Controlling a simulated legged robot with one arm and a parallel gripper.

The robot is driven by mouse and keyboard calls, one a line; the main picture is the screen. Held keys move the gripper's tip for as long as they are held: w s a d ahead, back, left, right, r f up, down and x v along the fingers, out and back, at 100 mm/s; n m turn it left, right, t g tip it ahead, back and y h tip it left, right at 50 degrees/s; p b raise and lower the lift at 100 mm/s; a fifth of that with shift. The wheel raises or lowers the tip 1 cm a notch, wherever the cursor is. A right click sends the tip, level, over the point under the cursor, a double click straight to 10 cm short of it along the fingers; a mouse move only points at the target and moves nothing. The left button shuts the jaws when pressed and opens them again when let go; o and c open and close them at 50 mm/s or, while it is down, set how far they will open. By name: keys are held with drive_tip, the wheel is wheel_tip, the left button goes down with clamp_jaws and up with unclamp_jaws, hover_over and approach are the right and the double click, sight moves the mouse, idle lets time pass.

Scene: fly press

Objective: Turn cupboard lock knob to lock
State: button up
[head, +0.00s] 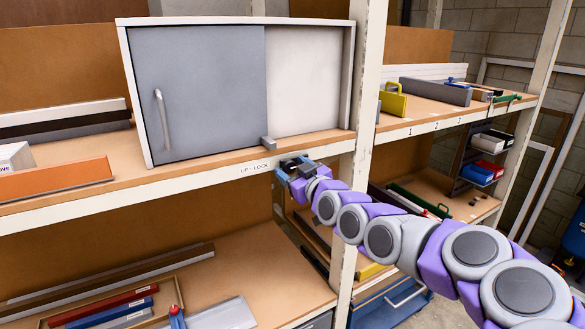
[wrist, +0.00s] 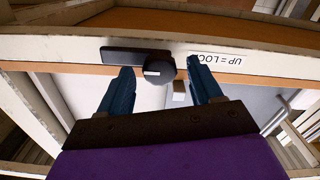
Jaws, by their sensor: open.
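The cupboard (head: 196,91) stands on the shelf in the head view, with a grey sliding door and a pale panel on its right. The lock knob (wrist: 158,71) is dark and round with a small white mark. A dark bar (wrist: 130,56) extends from it to the left in the wrist view. The "UP = LOCK" label (wrist: 219,61) is beside it on the shelf edge. My gripper (wrist: 160,68) is open, its blue fingers on either side of the knob; contact cannot be told. In the head view my gripper (head: 285,168) is at the shelf edge and largely hides the knob.
A pale upright post (head: 358,110) rises close to my gripper. A small grey block (head: 268,143) sits at the cupboard's lower front. Below, the lower shelf (head: 250,255) holds trays and tools. A yellow bracket (head: 394,101) stands on the right shelf.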

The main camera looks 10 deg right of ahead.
drive_tip(key=shift+w, duration=0.2)
drive_tip(key=shift+c, duration=0.4)
clamp_jaws()
